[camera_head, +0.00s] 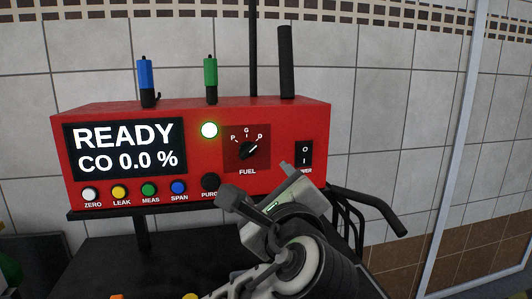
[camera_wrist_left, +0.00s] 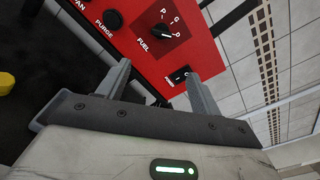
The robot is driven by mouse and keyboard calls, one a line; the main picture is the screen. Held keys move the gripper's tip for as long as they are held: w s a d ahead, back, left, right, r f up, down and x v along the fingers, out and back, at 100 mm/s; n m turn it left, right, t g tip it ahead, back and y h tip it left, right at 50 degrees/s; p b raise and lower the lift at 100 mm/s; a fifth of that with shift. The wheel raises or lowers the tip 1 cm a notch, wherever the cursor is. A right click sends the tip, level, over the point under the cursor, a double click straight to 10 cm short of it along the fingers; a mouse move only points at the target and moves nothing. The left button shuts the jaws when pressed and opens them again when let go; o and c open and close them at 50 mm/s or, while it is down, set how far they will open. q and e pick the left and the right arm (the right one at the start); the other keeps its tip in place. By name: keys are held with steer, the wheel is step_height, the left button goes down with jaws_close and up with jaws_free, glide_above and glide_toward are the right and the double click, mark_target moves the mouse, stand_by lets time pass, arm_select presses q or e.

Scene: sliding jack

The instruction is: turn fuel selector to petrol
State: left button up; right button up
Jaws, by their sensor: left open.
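The fuel selector (camera_head: 248,152) is a black knob on a dark red panel marked P, G and D, on the front of a red analyser box. Its pointer appears to point up and right, towards D. The knob also shows in the left wrist view (camera_wrist_left: 160,31), ahead of the fingers. My left gripper (camera_head: 257,182) is open and empty, in front of the box, below and apart from the knob. Its two spread fingers show in the left wrist view (camera_wrist_left: 157,72). My right gripper is not in view.
A black power switch (camera_head: 304,154) sits right of the selector. The PURGE knob (camera_head: 210,182) and several coloured buttons run along the lower left. The display (camera_head: 125,148) reads READY, CO 0.0 %. Black hoses (camera_head: 370,208) hang at the right.

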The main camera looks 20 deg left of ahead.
arm_select(q)
steer(key=p, duration=0.1)
glide_toward(249, 153)
steer(key=x, duration=0.8)
steer(key=shift+w+a, duration=0.2)
steer(key=c, duration=1)
